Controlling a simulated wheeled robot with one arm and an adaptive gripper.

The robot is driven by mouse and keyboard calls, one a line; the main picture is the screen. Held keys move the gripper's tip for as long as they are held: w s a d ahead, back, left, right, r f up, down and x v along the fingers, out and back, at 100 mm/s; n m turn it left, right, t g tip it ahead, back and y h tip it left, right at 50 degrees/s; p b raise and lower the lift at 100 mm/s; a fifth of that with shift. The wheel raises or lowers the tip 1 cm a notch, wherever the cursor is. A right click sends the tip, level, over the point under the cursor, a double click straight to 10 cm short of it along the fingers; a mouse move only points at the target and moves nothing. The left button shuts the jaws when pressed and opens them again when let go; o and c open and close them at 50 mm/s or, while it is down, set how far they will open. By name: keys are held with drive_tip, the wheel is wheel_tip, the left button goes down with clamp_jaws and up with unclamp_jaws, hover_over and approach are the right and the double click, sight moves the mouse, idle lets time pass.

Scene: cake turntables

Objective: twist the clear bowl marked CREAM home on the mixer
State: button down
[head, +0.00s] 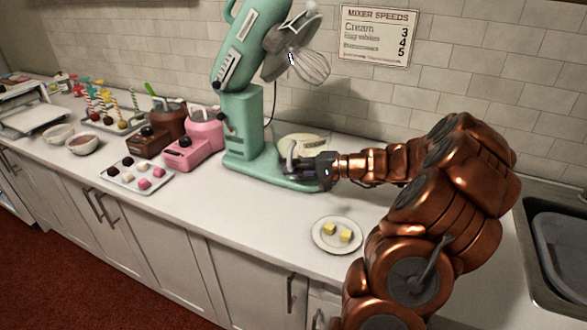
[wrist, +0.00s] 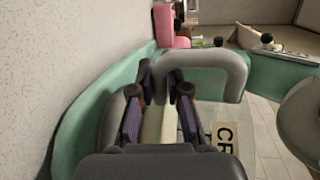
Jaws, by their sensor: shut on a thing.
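The teal mixer (head: 244,122) stands on the counter with its head tilted up and the whisk (head: 310,68) raised clear. The clear bowl (head: 305,143) with pale contents sits on the mixer's base, largely behind my gripper. Its label shows only the letters "CR" in the wrist view (wrist: 225,136). My gripper (head: 318,170) is at the bowl's near side, just above the base. The bowl's seat is hidden.
A plate with yellow cubes (head: 337,235) lies in front of the mixer. A sink (head: 555,240) is at right. A speeds sign (head: 378,35) hangs on the wall.

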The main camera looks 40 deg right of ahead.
drive_tip(key=shift+w+a+m+t+h+b, duration=0.4)
drive_tip(key=shift+w+m+t+h+b, duration=0.4)
drive_tip(key=shift+b, duration=0.8)
drive_tip(key=shift+w+a+m+t+h+b, duration=0.45)
drive_tip(key=shift+m+h+b, duration=0.5)
drive_tip(key=shift+b, duration=0.6)
drive_tip(key=shift+d+h, duration=0.1)
drive_tip(key=shift+h, duration=0.15)
drive_tip(key=c, duration=1.1)
unclamp_jaws()
drive_tip(key=shift+r+n+p, duration=0.1)
drive_tip(key=shift+n+p, duration=0.15)
drive_tip(key=shift+p, duration=0.1)
